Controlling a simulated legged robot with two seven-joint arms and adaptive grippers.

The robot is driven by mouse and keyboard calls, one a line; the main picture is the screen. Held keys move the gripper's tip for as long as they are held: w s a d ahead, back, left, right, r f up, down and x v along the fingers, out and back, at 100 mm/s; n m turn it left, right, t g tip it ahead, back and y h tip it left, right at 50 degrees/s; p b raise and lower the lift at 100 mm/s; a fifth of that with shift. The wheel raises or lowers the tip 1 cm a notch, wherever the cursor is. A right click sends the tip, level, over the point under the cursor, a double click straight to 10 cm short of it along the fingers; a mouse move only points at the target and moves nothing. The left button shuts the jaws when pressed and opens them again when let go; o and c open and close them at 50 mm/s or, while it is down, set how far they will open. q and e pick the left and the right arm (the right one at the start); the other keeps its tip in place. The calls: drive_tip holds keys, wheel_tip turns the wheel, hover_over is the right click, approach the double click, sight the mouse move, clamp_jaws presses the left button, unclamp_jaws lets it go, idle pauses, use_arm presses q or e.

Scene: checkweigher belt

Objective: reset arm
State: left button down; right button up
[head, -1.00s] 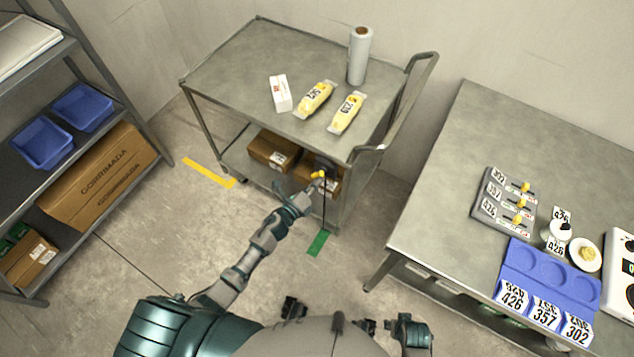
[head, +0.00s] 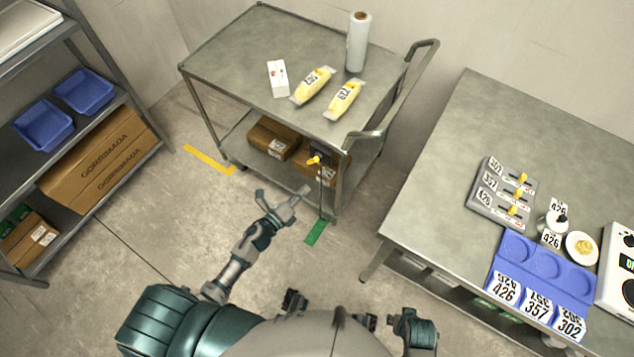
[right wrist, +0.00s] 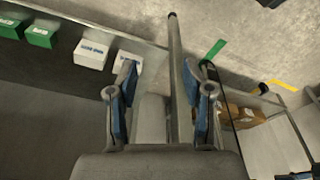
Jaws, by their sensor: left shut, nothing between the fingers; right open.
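My left gripper (head: 284,207) is in the head view, above the floor in front of the cart. It is shut and empty, apart from the cart and the yellow knob (head: 315,160) at the cart's lower shelf. A dark cord hangs below the knob. My right gripper (right wrist: 163,80) is open in the right wrist view, its blue-padded fingers spread apart. A grey metal post (right wrist: 177,70) shows beyond and between them; I cannot tell how far away it is. Nothing is held in either gripper.
The cart (head: 225,60) carries yellow packs, a white box and a roll. The workbench (head: 440,180) at right holds a blue tray (head: 545,262) and a switch panel (head: 484,205). A shelf rack (head: 70,178) stands at left. Floor between rack and cart is clear.

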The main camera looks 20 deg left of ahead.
use_arm(q)
drive_tip(key=s+a+f+n+g+y+p, duration=0.35)
drive_tip(key=s+a+f+n+y, duration=0.25)
drive_tip(key=s+f+n, duration=0.5)
drive_tip(key=s+d+f+n+g+p, duration=0.1)
drive_tip(key=s+f+n+g, duration=0.4)
drive_tip(key=s, duration=0.5)
drive_tip(key=s+d+f+n+g+p, duration=0.1)
drive_tip(key=s+d+f+n+g, duration=0.2)
drive_tip(key=s+f+n+g, duration=0.2)
drive_tip(key=shift+s+f+n+g+p, duration=0.35)
drive_tip(key=shift+s+f+n, duration=1.35)
drive_tip(key=shift+s+n, duration=1.1)
use_arm(e)
drive_tip(key=s+d+f, duration=0.1)
drive_tip(key=s+f, duration=0.3)
drive_tip(key=f, duration=1.2)
drive_tip(key=shift+g, duration=0.3)
